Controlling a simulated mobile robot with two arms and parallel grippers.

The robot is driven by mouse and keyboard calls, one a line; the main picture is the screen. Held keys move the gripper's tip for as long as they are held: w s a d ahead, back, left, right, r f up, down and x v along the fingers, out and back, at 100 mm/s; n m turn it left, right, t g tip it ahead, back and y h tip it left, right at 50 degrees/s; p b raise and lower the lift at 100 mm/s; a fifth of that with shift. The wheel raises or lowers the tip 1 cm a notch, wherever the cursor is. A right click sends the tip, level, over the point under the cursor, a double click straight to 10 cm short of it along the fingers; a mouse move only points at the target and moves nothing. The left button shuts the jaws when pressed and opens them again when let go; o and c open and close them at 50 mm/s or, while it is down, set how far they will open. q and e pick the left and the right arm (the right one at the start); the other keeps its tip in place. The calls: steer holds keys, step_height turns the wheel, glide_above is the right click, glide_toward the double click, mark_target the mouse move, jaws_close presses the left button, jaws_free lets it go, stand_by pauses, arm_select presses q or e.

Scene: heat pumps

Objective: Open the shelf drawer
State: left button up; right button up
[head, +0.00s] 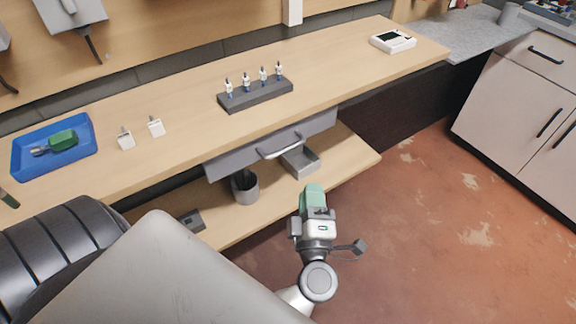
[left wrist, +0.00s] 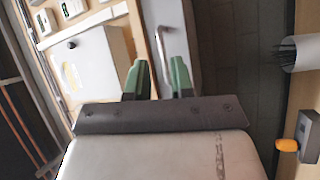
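The grey shelf drawer (head: 235,155) sits under the wooden bench top and looks shut. Its pale bar handle (head: 283,150) is on the front. My left gripper (head: 313,190) has green fingers and is in front of the drawer, below and to the right of the handle in the head view. In the left wrist view the left gripper (left wrist: 158,66) is open, with a gap between its fingers. The handle (left wrist: 160,42) shows beyond the fingertips, in line with the gap; I see no grip on it. My right gripper is not in view.
A grey cup (head: 245,188) and a metal bin (head: 300,161) stand on the lower shelf. The red floor (head: 430,220) at right is clear.

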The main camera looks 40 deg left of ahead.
mark_target(287, 147)
arm_select(q)
steer(key=w+a+r+n, duration=0.1)
steer(key=w+a, duration=0.1)
steer(key=a, duration=0.1)
steer(key=w+a+r+n+g+y, duration=0.1)
steer(key=w+a, duration=0.1)
steer(key=a, duration=0.1)
steer(key=w+a+r+n+g+y, duration=0.1)
steer(key=a+n, duration=0.1)
steer(key=a, duration=0.1)
steer(key=shift+w+a+r, duration=0.15)
steer(key=shift+w+a, duration=0.25)
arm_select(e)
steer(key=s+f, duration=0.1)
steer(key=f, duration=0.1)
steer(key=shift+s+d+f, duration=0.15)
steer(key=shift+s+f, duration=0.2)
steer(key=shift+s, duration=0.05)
arm_select(q)
jaws_close()
